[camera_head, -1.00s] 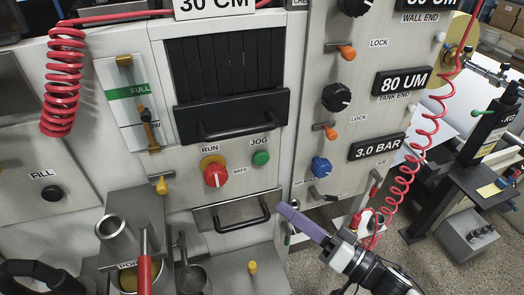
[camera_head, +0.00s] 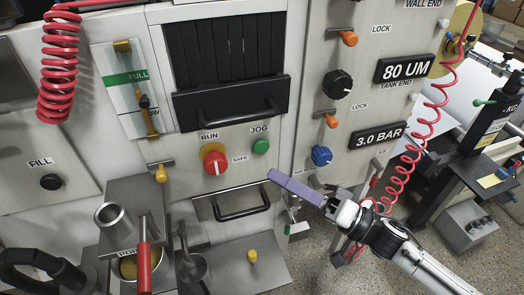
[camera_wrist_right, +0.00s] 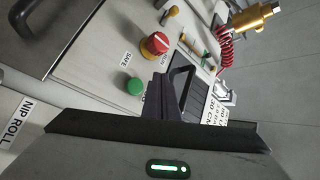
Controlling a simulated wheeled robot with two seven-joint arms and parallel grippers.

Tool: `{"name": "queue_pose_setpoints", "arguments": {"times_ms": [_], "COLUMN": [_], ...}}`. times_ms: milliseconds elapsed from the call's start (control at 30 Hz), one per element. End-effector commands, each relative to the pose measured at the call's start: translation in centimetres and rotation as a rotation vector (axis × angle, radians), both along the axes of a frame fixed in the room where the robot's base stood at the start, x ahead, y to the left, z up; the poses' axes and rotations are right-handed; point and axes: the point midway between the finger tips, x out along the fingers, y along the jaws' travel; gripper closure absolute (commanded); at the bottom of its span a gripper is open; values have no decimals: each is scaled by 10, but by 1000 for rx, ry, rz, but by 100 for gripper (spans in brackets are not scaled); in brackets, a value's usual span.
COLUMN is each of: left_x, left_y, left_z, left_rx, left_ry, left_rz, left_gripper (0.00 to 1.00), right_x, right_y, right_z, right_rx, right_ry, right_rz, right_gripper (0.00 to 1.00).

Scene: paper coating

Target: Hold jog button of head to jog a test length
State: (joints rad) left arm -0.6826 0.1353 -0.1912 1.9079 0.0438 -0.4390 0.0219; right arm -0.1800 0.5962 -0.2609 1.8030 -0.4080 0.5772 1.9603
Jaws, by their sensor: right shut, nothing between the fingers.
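The green jog button (camera_head: 260,146) sits on the machine's front panel under the JOG label, right of the red run knob (camera_head: 215,162). My right gripper (camera_head: 272,176) is shut and empty, its purple fingers pointing up and left. Its tips are below and slightly right of the jog button in the head view, apart from it in the picture. In the right wrist view the jog button (camera_wrist_right: 135,87) shows just left of the dark fingers (camera_wrist_right: 160,85), with the red run knob (camera_wrist_right: 155,45) above. My left gripper is not in view.
A drawer handle (camera_head: 230,110) juts out above the buttons, and another handle (camera_head: 242,212) lies below them. The blue knob (camera_head: 321,156) and a coiled red hose (camera_head: 405,170) are to the right. A cup and red-handled tool (camera_head: 144,262) stand lower left.

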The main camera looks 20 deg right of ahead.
Motion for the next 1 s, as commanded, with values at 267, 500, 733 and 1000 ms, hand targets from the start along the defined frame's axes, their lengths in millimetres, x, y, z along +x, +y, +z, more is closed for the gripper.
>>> {"name": "queue_pose_setpoints", "arguments": {"times_ms": [267,500,733,1000], "left_x": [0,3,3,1], "left_y": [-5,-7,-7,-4], "left_z": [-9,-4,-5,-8], "left_rx": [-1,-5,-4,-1], "left_ry": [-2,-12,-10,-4], "left_rz": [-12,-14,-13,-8], "left_gripper": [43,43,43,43], "right_x": [38,52,54,54], "right_y": [2,2,2,2], "right_z": [-1,-1,-1,-1], "right_rx": [-1,-1,-1,-1], "right_ry": [-1,1,1,1], "right_rz": [0,-1,-1,-1], "right_gripper": [100,100,100,100]}}
